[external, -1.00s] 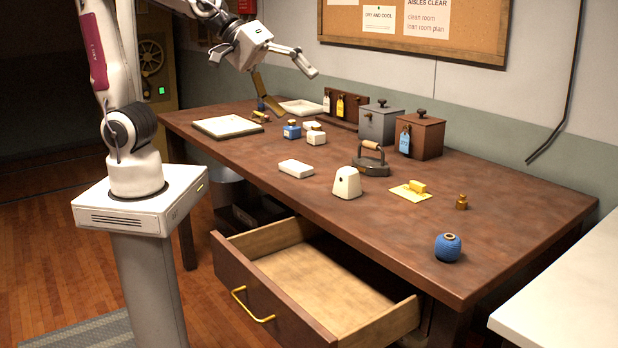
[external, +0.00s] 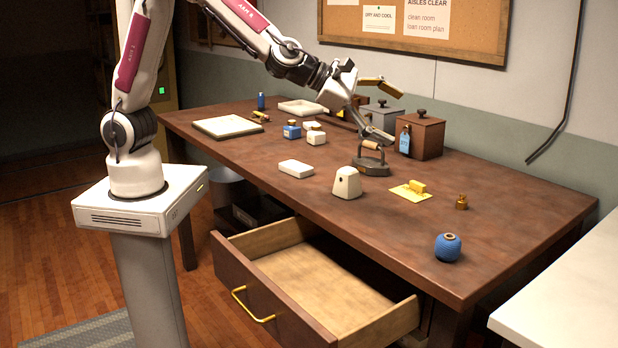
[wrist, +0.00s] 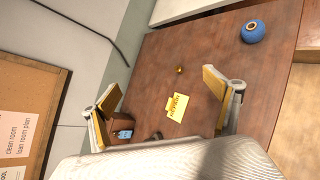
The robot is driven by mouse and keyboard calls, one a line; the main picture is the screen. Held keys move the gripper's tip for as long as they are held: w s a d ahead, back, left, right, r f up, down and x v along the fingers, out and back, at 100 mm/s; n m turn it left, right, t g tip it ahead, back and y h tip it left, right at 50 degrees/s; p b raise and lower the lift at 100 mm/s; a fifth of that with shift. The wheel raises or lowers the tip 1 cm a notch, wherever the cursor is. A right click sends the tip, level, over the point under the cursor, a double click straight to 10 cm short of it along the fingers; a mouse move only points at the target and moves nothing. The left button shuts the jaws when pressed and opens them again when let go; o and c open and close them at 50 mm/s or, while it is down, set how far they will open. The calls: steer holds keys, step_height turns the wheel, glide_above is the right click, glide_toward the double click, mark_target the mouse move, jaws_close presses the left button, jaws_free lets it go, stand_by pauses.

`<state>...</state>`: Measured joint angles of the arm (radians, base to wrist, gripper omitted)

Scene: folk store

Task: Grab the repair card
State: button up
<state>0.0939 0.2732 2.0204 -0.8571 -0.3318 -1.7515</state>
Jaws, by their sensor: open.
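In the wrist view the yellow card (wrist: 177,108) shows dark lettering, too small to read surely, and lies between my two fingers. My gripper (external: 391,116) is open and empty, above the table near the iron and the lidded boxes, up and to the left of the card. In the wrist view my gripper (wrist: 162,82) has its fingers wide apart.
The iron (external: 371,165) and cream block (external: 347,183) stand left of the card. The brown box (external: 428,137) with a blue tag and the grey box (external: 376,122) are behind. A brass weight (external: 462,202) and blue spool (external: 448,248) are to the right. The drawer (external: 330,289) is open.

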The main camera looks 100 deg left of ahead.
steer(key=w+a+f+n+g+y, duration=0.1)
steer(key=a+f+n+y, duration=0.2)
steer(key=f+n, duration=0.3)
steer(key=w+a+f+n+g+y, duration=0.1)
steer(key=w+a+f+n+y, duration=0.1)
steer(key=a+f+n, duration=0.4)
steer(key=f+n+y, duration=0.1)
steer(key=n, duration=0.1)
steer(key=shift+w+a+f+n+y, duration=0.25)
steer(key=shift+w+n+y, duration=0.05)
steer(key=shift+y, duration=0.1)
glide_toward(415, 188)
steer(key=shift+w+a+r, duration=0.15)
steer(key=shift+w+a, duration=0.2)
steer(key=shift+w, duration=0.2)
steer(key=shift+w+a+r, duration=0.2)
steer(key=shift+w+a, duration=0.1)
steer(key=shift+w, duration=0.2)
steer(key=shift+f, duration=0.1)
steer(key=shift+f, duration=0.45)
steer(key=shift+x, duration=2.55)
steer(key=shift+s+f, duration=0.1)
steer(key=shift+f, duration=0.1)
steer(key=c, duration=1.9)
